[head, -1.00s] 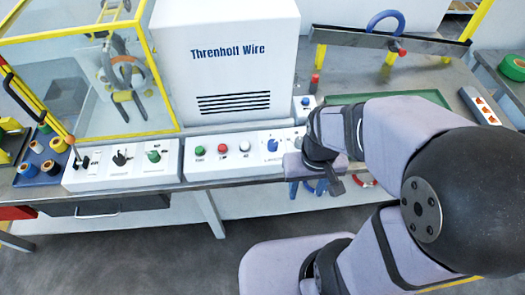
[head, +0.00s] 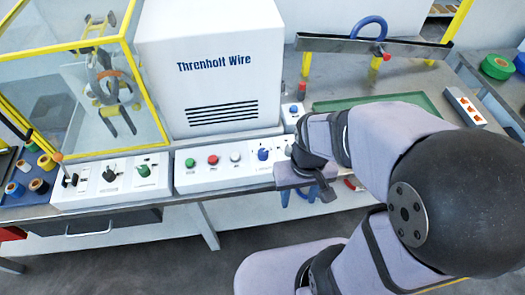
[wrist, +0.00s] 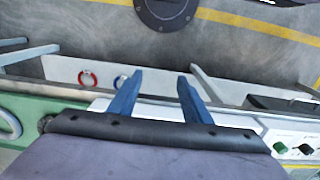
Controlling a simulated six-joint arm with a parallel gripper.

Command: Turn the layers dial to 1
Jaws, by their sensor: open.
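The control panel (head: 225,176) runs along the front of the bench below the white machine. It carries a green, a red and a white button, then a blue dial (head: 263,155) near its right end. The small lettering around the dial is too blurred to read, so its setting cannot be told. A grey knob shows just right of it, partly behind my arm. My gripper (head: 308,194) is right of and below the blue dial, apart from it. In the wrist view my gripper (wrist: 158,92) has its two blue fingers spread with nothing between them.
The white machine (head: 212,75) stands behind the panel. A yellow-framed clear guard (head: 75,90) and a second panel with knobs (head: 115,180) are at left. A green tray (head: 380,102) lies behind my arm. Red and blue rings (wrist: 88,77) show below the bench edge.

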